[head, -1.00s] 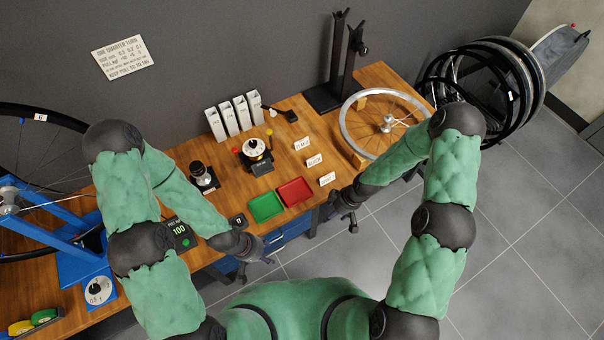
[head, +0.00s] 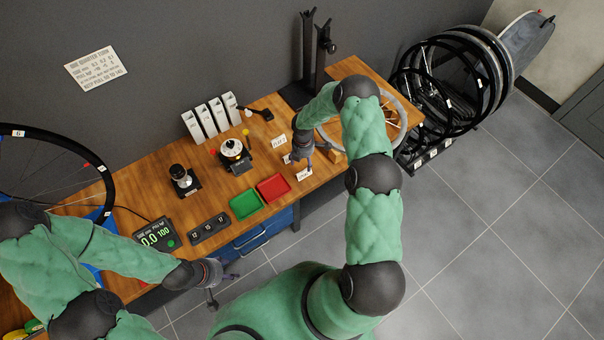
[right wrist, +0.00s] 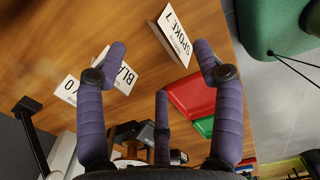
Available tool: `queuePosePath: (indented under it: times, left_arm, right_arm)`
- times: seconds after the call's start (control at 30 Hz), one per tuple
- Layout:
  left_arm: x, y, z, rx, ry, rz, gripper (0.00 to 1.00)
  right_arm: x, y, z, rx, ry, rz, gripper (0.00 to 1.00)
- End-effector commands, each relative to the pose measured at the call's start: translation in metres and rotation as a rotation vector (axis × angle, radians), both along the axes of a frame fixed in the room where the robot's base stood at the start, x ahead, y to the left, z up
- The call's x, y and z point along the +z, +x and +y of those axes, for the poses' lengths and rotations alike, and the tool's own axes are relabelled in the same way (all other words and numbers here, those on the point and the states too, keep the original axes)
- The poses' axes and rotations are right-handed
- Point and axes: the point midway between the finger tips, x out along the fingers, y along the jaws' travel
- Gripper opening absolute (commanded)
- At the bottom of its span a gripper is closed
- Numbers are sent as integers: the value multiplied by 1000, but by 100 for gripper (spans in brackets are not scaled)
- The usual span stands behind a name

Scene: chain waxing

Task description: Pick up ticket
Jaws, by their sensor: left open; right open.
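Three small white tickets stand on the wooden bench. In the head view the far ticket (head: 279,141) and near ticket (head: 305,174) show; the middle one is mostly hidden by my right gripper (head: 302,156). That gripper is open and empty, just above the tickets. A ticket (right wrist: 125,78) reading "BLA" is partly covered by a finger, and another ticket (right wrist: 67,90) is at the left. My left gripper (head: 226,284) is open and empty off the bench's front edge.
A green tray (head: 246,204) and a red tray (head: 273,187) sit left of the tickets. A spoked wheel (head: 399,137) lies behind my right arm. White boxes (head: 207,118) and a black stand (head: 313,60) are at the back. A display (head: 157,236) is at left.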

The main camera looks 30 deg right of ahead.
Motion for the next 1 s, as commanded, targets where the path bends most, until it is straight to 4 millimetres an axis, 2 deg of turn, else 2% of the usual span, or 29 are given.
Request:
queuePosePath:
  times: [0.23, 0.53, 0.8, 0.9, 1.0]
  left_arm:
    - [-4, 0, 0, 0, 0, 0, 54]
    - [-17, 0, 0, 0, 0, 0, 54]
    - [-16, 0, 0, 0, 0, 0, 54]
    - [-16, 0, 0, 0, 0, 0, 54]
    - [-17, 0, 0, 0, 0, 0, 54]
  right_arm:
    - [-13, -2, 2, -1, 1, 0, 68]
    - [-53, -6, 7, -2, 1, -1, 68]
    - [-55, -6, 7, -2, 1, -2, 68]
    - [-55, -6, 7, -2, 1, -2, 45]
    - [-55, -6, 7, -2, 1, -1, 28]
